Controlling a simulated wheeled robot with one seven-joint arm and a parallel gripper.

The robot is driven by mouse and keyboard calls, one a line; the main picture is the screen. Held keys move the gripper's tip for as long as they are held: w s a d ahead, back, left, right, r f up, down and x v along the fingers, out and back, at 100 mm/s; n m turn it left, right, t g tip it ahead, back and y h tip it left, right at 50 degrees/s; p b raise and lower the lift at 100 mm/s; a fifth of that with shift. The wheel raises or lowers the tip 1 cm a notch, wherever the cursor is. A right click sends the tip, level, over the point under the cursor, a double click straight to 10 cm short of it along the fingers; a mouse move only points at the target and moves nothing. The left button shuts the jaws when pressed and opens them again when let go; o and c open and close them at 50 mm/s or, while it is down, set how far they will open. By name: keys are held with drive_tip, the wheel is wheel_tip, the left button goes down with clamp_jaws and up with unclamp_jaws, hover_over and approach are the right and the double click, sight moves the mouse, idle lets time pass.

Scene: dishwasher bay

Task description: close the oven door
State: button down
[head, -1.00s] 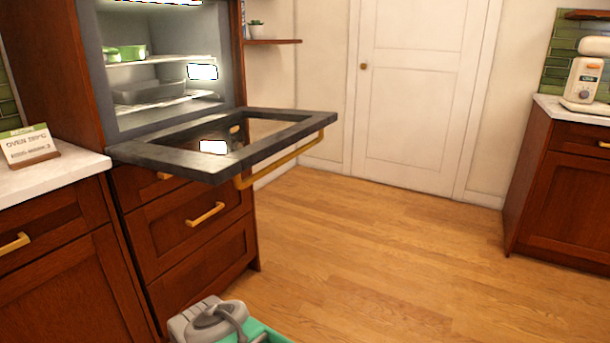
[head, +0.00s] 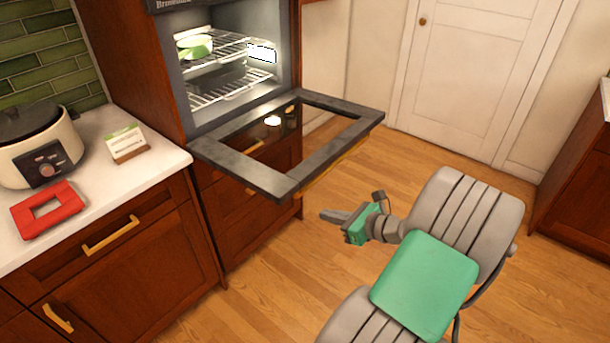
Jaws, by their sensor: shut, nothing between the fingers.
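The oven door (head: 240,182) is folded down and stands open, about level, with a dark frame and a glass pane. Its brass handle (head: 338,172) runs along the outer edge and is partly hidden beneath the frame. The lit oven (head: 185,88) behind it has wire racks and a green dish (head: 195,47) on the upper rack. My gripper (head: 323,215) is shut and empty. In the picture it appears below and to the right of the door's outer corner, apart from the door, with its fingers pointing left.
A white counter (head: 165,164) at left holds a rice cooker (head: 40,150), a red object (head: 47,208) and a small sign card (head: 125,143). Drawers with brass pulls lie below. Wooden floor (head: 390,165) is free towards the white door (head: 465,70).

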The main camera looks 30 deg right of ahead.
drive_tip(key=w+a, duration=0.3)
drive_tip(key=w, duration=0.6)
drive_tip(key=shift+p, duration=0.45)
drive_tip(key=shift+s+r, duration=0.1)
drive_tip(key=shift+r, duration=0.1)
